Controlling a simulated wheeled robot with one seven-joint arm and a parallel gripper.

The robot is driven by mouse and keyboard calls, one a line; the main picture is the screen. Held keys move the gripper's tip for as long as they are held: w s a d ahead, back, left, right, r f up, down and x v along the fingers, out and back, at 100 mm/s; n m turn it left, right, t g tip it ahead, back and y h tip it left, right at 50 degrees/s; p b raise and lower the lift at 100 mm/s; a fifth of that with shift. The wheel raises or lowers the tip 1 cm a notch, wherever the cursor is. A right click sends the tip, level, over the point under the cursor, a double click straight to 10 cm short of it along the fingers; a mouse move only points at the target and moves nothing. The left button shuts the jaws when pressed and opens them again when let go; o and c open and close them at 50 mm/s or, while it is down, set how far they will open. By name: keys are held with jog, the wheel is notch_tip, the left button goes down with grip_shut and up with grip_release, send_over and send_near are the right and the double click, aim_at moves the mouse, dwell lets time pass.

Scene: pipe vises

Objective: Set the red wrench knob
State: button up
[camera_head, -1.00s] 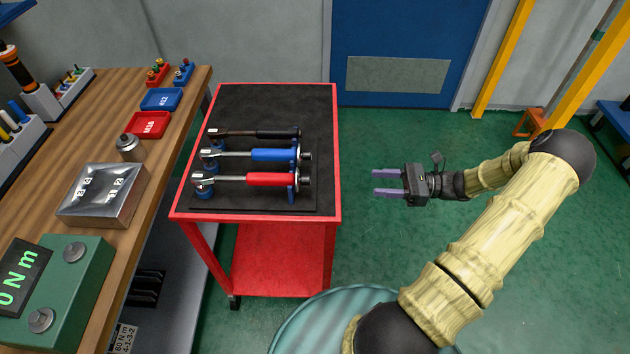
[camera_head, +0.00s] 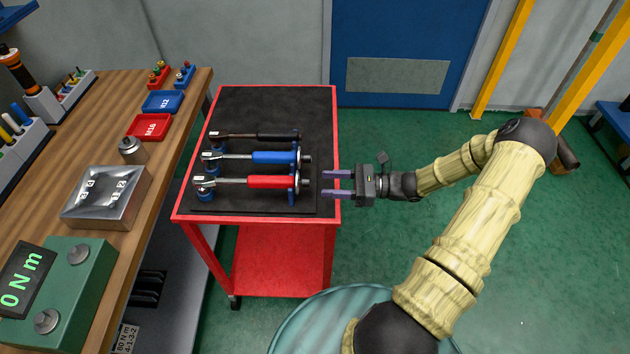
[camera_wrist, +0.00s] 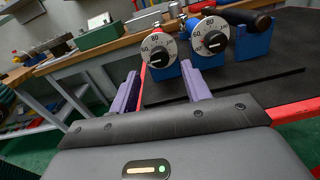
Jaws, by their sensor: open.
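The red wrench (camera_head: 250,182) lies in blue holders on the cart's black mat, nearest of the three wrenches in the head view. Its end knob (camera_head: 306,183) points right, toward my gripper. In the wrist view the red wrench's knob (camera_wrist: 158,52) is a pale dial with numbers and a dark centre, seen ahead between the fingers. My gripper (camera_head: 324,184) is open and empty, its fingertips over the cart's right edge, a short gap from the knob. The fingers also show in the wrist view (camera_wrist: 160,72).
The blue wrench (camera_head: 272,156) lies just behind, its dial (camera_wrist: 210,40) close to my right finger in the wrist view. A dark wrench (camera_head: 275,135) lies farther back. The red cart (camera_head: 333,212) stands beside a wooden bench with a green torque display (camera_head: 75,280). Floor right of the cart is open.

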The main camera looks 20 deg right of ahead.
aim_at(305, 183)
jog(key=shift+x, duration=2.3)
jog(key=c, duration=1)
